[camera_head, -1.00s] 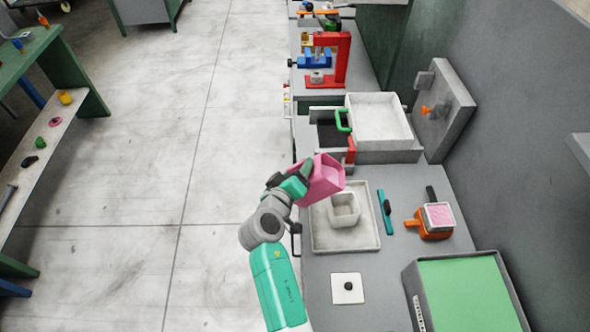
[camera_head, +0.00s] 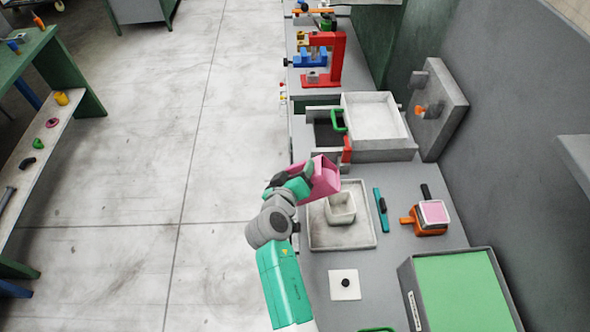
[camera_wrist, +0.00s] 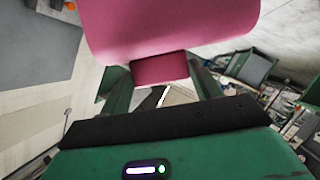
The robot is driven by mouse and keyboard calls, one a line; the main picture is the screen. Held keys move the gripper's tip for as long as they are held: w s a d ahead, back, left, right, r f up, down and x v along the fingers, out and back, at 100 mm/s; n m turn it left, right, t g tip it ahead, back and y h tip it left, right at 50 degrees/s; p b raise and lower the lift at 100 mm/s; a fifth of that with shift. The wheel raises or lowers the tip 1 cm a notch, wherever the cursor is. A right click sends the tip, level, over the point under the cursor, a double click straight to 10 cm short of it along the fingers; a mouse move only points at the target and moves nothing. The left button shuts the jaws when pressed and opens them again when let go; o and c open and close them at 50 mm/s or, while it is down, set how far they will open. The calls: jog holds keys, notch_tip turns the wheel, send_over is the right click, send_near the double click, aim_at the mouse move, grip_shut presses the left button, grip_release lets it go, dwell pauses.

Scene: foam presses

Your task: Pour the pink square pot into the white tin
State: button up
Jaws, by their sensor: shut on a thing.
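The pink square pot (camera_head: 326,178) is held in the air by my gripper (camera_head: 304,181), which is shut on it. The pot is strongly tilted, with its open side facing right. The small white square tin (camera_head: 341,214) stands upright in a shallow pale tray (camera_head: 318,238), just below and right of the pot in the head view. No stream between pot and tin can be made out. In the wrist view the pink pot (camera_wrist: 165,25) fills the top, with a pink block-like part between my gripper's fingers (camera_wrist: 160,72). The pot's contents are hidden there.
A teal tool (camera_head: 381,213) and an orange holder (camera_head: 428,229) with a pink-filled square lie right of the tray. A large white box (camera_head: 375,118) stands behind, a green-topped box (camera_head: 465,292) in front right. A white square plate (camera_head: 345,285) lies in front.

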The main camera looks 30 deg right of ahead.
aim_at(318, 182)
jog(key=shift+s+d+m+y+p, duration=0.3)
jog(key=shift+d+m+p, duration=0.15)
jog(key=shift+p, duration=0.4)
jog(key=shift+s+d+m+y+p, duration=0.15)
jog(key=shift+d+m+y+p, duration=0.25)
jog(key=shift+p, duration=0.4)
jog(key=shift+s+d+f+m+t+y+p, duration=0.35)
jog(key=shift+s+d+f+m+p, duration=0.2)
jog(key=shift+d+m, duration=0.2)
jog(key=shift+s+d+f+m+t+y+p, duration=0.25)
jog(key=shift+s+d+f+m+y+p, duration=0.25)
jog(key=shift+d+m+p, duration=0.25)
